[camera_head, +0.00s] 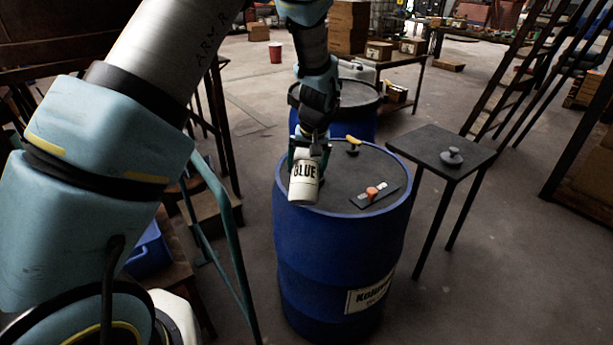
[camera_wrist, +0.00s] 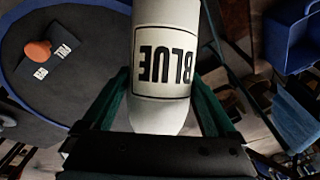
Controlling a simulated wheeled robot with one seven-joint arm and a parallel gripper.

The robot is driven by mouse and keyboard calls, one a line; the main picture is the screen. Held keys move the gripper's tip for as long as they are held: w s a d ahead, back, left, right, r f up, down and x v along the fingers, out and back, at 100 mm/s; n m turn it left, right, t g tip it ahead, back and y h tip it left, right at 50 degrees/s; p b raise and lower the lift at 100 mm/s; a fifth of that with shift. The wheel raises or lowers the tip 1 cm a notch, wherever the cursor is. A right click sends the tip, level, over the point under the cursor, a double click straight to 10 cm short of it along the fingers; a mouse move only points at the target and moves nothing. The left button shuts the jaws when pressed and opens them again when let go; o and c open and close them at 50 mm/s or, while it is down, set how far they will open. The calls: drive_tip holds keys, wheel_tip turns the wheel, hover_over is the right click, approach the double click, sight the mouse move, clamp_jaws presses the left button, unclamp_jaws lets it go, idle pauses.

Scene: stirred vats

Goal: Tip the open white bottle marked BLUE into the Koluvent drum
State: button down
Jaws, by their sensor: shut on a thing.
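A white bottle (camera_head: 303,182) with black lettering BLUE is held over the near left part of the drum top, by the rim. My gripper (camera_head: 309,152) is shut on it from behind. The wrist view shows the bottle (camera_wrist: 163,60) between the two fingers of my gripper (camera_wrist: 160,98), its lettering upside down there. Its mouth cannot be made out, and I cannot tell its exact tilt or whether it touches the drum. The blue drum (camera_head: 335,255) carries a pale label starting "Kol", partly cut by its curve. Its dark top fills the left of the wrist view.
An orange knob (camera_head: 373,193) on a dark lettered plate and a yellow-handled piece (camera_head: 353,141) sit on the drum top. A small dark table (camera_head: 428,146) with a grey knobbed piece (camera_head: 451,157) stands right. Another blue drum (camera_head: 350,122) stands behind; a ladder leans farther right.

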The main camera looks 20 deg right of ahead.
drive_tip(key=shift+w+d+t+h+b, duration=0.25)
drive_tip(key=shift+t+b, duration=0.25)
drive_tip(key=shift+b, duration=0.75)
drive_tip(key=shift+a+r+t+h+b, duration=0.1)
drive_tip(key=shift+r+t+h+b, duration=0.15)
drive_tip(key=shift+b, duration=0.4)
drive_tip(key=b, duration=0.2)
drive_tip(key=t+b, duration=0.1)
drive_tip(key=shift+w+d+r+h+b, duration=0.1)
drive_tip(key=shift+w+d+h+b, duration=0.1)
drive_tip(key=shift+w+h+b, duration=0.15)
drive_tip(key=t+b, duration=0.1)
drive_tip(key=b, duration=0.2)
drive_tip(key=w+t+h+b, duration=0.1)
drive_tip(key=b, duration=0.3)
drive_tip(key=d+t+b, duration=0.1)
drive_tip(key=b, duration=0.2)
drive_tip(key=shift+w+r+h+b, duration=0.1)
drive_tip(key=shift+w+h+b, duration=0.15)
drive_tip(key=shift+b, duration=0.15)
drive_tip(key=t+b, duration=0.1)
drive_tip(key=b, duration=0.2)
drive_tip(key=w+d+t+h+b, duration=0.1)
drive_tip(key=b, duration=0.3)
drive_tip(key=shift+w+n+b, duration=0.3)
drive_tip(key=b, duration=0.2)
drive_tip(key=shift+w+d+f+t+b, duration=0.15)
drive_tip(key=shift+w+f+t+b, duration=0.15)
drive_tip(key=shift+w+f+t, duration=0.05)
